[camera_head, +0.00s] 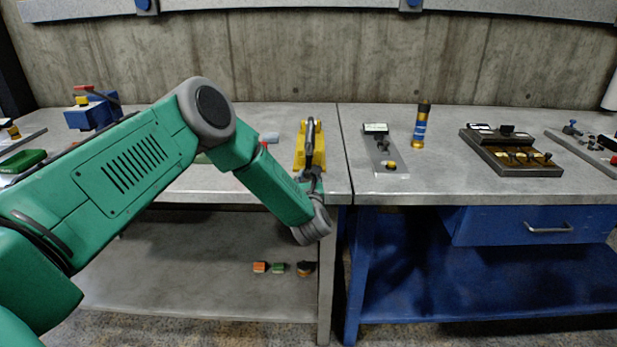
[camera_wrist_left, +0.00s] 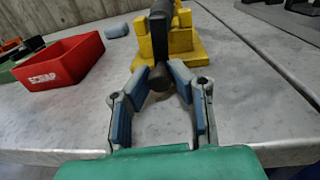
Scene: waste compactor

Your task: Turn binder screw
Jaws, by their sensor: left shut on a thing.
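A yellow binder (camera_head: 301,155) stands near the front right part of the left grey table; it also shows at the top of the wrist view (camera_wrist_left: 194,45). A dark bar with a rounded end, seemingly the binder screw (camera_wrist_left: 158,78), points from it towards me. My left gripper (camera_head: 313,176) is at the front side of the binder. In the wrist view its two blue-padded fingers (camera_wrist_left: 160,72) close on the dark bar near its end. The binder's far side is cut off there. My right gripper is out of view.
A red bin (camera_wrist_left: 62,62) marked with white letters stands left of the binder. A blue and yellow bottle (camera_head: 420,128), a grey plate (camera_head: 384,150) and a dark tray (camera_head: 512,150) are on the right table. Small blocks lie on the lower shelf (camera_head: 180,270).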

